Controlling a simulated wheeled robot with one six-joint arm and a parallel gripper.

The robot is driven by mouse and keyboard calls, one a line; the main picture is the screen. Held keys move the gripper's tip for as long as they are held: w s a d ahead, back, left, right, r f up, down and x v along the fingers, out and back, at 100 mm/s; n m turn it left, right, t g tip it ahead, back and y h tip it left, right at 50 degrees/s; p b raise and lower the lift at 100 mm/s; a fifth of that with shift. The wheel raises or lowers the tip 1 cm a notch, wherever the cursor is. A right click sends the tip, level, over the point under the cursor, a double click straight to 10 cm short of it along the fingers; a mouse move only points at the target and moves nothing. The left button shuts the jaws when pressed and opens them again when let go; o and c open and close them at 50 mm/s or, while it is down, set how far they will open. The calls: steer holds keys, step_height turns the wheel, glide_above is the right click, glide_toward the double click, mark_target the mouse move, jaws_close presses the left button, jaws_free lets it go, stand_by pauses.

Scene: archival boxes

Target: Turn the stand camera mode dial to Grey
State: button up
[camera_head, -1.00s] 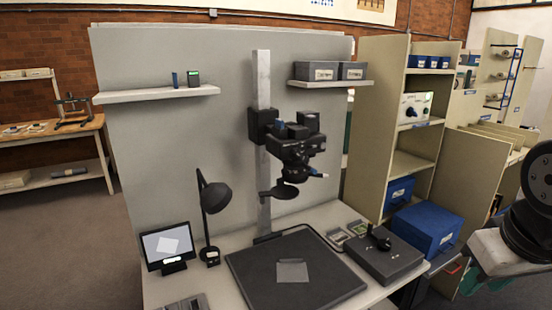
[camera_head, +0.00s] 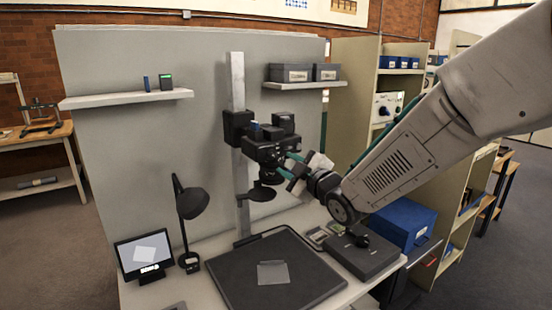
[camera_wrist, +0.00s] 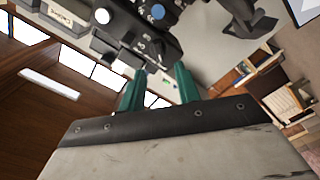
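The black stand camera (camera_head: 268,150) is mounted on a grey upright column (camera_head: 238,130) above the copy board. My gripper (camera_head: 287,165) reaches in from the right, its teal fingers close to the camera's right side. In the wrist view my gripper (camera_wrist: 160,74) has its two teal fingers apart, with nothing clearly held between them. The camera body (camera_wrist: 140,35) fills the top there, with a white round part (camera_wrist: 102,15) and a blue round part (camera_wrist: 157,11). I cannot tell which part is the mode dial, or its setting. Contact with the camera is unclear.
A dark copy board (camera_head: 225,285) with a grey sheet (camera_head: 272,273) lies below. A black lamp (camera_head: 190,203) and a monitor (camera_head: 143,255) stand left. A dark control box (camera_head: 365,262) and blue box (camera_head: 402,222) are at right. A shelf with grey boxes (camera_head: 290,73) hangs above.

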mark_target(275, 157)
steer(key=x, duration=0.6)
steer(key=shift+w+a, duration=0.25)
steer(key=shift+w, duration=0.05)
steer(key=c, duration=0.6)
